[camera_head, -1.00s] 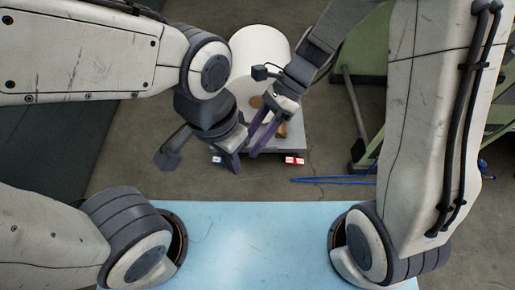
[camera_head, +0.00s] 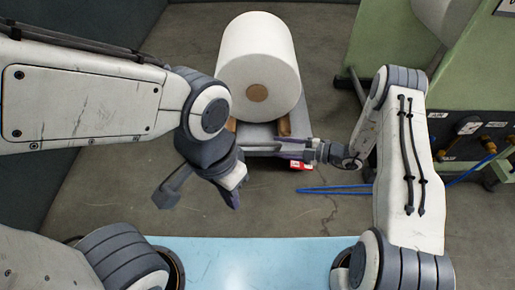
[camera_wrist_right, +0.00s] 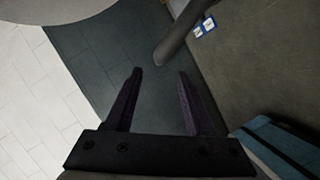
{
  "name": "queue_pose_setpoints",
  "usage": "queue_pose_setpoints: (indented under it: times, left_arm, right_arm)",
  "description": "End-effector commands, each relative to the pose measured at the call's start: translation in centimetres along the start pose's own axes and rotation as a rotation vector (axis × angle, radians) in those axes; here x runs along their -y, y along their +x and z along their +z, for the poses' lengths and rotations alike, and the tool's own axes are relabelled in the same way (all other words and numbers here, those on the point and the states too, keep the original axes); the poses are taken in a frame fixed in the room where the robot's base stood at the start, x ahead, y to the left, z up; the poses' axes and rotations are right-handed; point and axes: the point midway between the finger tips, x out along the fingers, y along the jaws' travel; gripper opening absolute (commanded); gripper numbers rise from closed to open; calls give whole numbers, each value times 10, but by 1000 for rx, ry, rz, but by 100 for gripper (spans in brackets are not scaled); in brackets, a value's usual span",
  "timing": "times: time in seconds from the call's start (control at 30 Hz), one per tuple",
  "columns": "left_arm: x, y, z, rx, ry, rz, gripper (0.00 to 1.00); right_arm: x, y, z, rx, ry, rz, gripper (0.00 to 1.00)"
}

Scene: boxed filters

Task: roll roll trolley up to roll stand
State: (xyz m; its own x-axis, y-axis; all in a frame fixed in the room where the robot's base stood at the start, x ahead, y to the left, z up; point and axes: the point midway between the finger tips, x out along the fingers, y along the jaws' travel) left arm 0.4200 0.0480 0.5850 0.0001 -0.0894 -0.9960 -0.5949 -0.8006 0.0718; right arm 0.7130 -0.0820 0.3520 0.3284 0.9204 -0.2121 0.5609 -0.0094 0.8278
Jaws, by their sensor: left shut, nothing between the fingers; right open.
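The roll trolley (camera_head: 262,131) is a low grey platform carrying a large white roll (camera_head: 250,48), its brown core facing me, between wooden chocks. The green roll stand (camera_head: 465,75) is at the right, apart from the trolley. My right gripper (camera_head: 277,148) points left across the trolley's near edge; contact cannot be told. Its two dark purple fingers are spread with nothing between them in the right wrist view (camera_wrist_right: 158,82). My left gripper (camera_head: 234,198) is shut and empty, left of and nearer than the trolley, partly hidden by its own wrist.
A blue hose or cable (camera_head: 335,189) lies on the floor near the stand. A light blue surface (camera_head: 250,262) is in front of me. Red-and-white tags (camera_head: 300,165) show at the trolley's near edge. Bare floor (camera_head: 110,190) is at the left.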

Motion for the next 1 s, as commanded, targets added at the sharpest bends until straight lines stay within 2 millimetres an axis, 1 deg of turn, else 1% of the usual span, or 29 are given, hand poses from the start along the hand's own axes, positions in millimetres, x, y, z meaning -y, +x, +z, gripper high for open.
queue_pose_setpoints:
  times: [0.03,0.2,0.3,0.4,0.5,0.6,0.87,0.9,0.97,1.0]
  left_arm:
    - [0,7,0,0,0,0,0]
    - [2,22,1,0,0,0,0]
    - [2,29,2,0,0,0,0]
    - [2,34,2,0,0,0,0]
    - [3,37,2,0,0,0,0]
    - [3,38,2,0,0,0,0]
    - [3,37,2,0,0,0,0]
    - [3,37,2,0,0,0,0]
    - [3,37,2,0,0,0,0]
    - [3,37,2,0,0,0,0]
  right_arm:
    - [3,11,0,-6,-3,-4,55]
    - [4,45,0,-6,-6,-5,55]
    - [4,62,0,-6,-6,-5,55]
    - [3,75,0,-5,-6,-5,55]
    - [2,83,-1,-4,-6,-4,55]
    - [1,87,-1,-3,-5,-4,55]
    - [0,88,-2,-3,-5,-4,55]
    - [0,87,-2,-3,-5,-4,39]
    - [0,87,-2,-3,-5,-4,16]
    - [0,87,-2,-3,-5,-4,1]
